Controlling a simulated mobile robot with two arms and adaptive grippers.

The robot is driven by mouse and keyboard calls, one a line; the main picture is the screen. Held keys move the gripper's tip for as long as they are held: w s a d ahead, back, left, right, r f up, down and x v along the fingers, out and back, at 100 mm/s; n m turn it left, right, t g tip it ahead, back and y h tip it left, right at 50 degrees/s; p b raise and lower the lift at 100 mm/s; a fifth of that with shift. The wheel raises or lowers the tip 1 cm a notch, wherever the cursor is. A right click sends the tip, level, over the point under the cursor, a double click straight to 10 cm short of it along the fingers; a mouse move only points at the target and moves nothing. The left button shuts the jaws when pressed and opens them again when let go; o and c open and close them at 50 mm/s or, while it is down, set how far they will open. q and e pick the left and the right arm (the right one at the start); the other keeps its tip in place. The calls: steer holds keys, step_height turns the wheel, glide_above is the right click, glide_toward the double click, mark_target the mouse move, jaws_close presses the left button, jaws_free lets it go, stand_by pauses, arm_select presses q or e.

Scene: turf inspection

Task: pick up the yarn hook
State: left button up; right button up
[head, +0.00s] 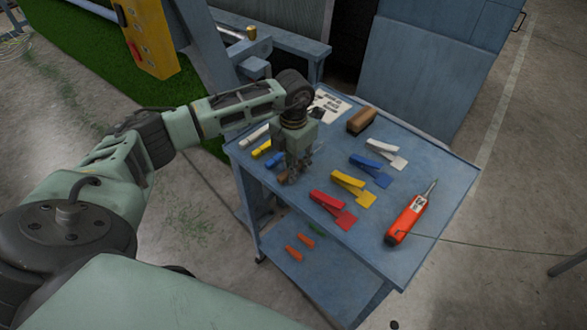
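My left gripper (291,176) points down over the left part of the blue cart's top. Its fingers are small and dark, and I cannot tell whether they are open or shut. A small brown piece (282,178) shows at the fingertips, mostly hidden by the gripper; it may be the handle of the yarn hook, but I cannot tell. A red-orange handled tool with a thin metal tip (406,219) lies at the right front of the cart top, apart from the gripper. My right gripper is not in view.
The blue cart (432,165) carries red (333,208), yellow (352,188), blue (371,170) and white (386,153) clips, and a brown block (361,120). Small yellow (261,149) and blue (275,160) pieces lie left of the gripper. Orange pieces (299,248) lie on the lower shelf.

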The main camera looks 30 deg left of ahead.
arm_select(q)
jaws_close()
steer(key=shift+r, duration=0.1)
